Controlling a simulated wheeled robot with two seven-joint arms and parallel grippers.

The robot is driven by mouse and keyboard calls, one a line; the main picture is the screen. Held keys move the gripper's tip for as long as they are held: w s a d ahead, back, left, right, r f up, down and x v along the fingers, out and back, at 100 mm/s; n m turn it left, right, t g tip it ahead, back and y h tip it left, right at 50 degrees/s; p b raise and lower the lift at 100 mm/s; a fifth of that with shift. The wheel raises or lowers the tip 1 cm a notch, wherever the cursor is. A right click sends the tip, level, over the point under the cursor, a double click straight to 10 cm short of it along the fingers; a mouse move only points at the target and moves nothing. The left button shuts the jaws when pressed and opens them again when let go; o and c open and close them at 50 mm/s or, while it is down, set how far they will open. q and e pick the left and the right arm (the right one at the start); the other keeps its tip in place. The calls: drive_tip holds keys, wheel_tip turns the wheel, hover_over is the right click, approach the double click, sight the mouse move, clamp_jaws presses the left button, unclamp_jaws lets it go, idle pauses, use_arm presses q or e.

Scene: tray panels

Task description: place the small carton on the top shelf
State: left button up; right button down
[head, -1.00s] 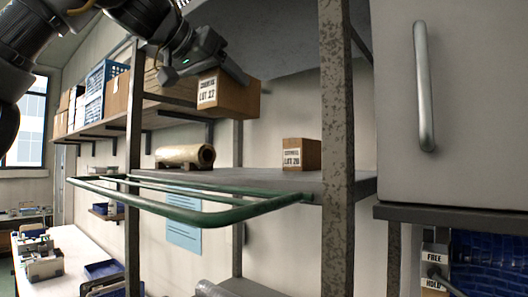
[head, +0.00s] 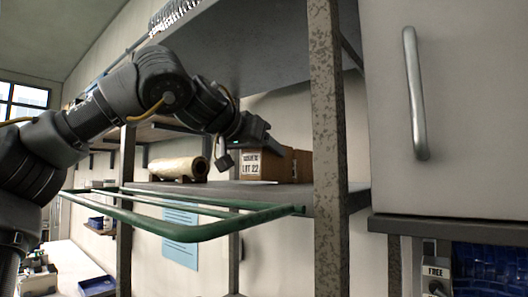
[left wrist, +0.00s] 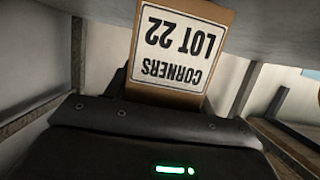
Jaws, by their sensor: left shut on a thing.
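A brown carton (head: 252,163) with a white label reading LOT 22 is in the head view, low over or on the grey middle shelf board (head: 220,188); I cannot tell if its base touches. My left gripper (head: 264,142) is shut on it from above and behind its upper edge. In the left wrist view the carton (left wrist: 178,50) shows its label upside down, reading CORNERS LOT 22; the fingertips are hidden there. Another brown carton (head: 301,166) stands close on its right, partly hidden. A higher shelf board (head: 265,50) shows from below. My right gripper is not in view.
A tan roll (head: 180,168) lies left on the same board. A green rail (head: 200,232) juts out in front of the shelf. A speckled post (head: 327,150) stands to the right, beside a grey cabinet (head: 460,110) with a bar handle.

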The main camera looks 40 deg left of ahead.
use_arm(q)
drive_tip(key=shift+s+a+f, duration=0.1)
drive_tip(key=shift+a+f, duration=0.1)
drive_tip(key=shift+f, duration=0.1)
drive_tip(key=o, duration=1.3)
drive_tip(key=shift+d, duration=0.15)
drive_tip(key=shift+o, duration=0.3)
drive_tip(key=shift+s, duration=0.1)
drive_tip(key=shift+s+r+b, duration=0.1)
drive_tip(key=shift+s+b, duration=0.15)
drive_tip(key=shift+b, duration=0.05)
drive_tip(key=b+v, duration=0.3)
drive_tip(key=v, duration=0.8)
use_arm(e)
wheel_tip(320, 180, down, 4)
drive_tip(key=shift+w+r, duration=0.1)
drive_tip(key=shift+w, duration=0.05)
use_arm(q)
drive_tip(key=shift+s+r, duration=0.1)
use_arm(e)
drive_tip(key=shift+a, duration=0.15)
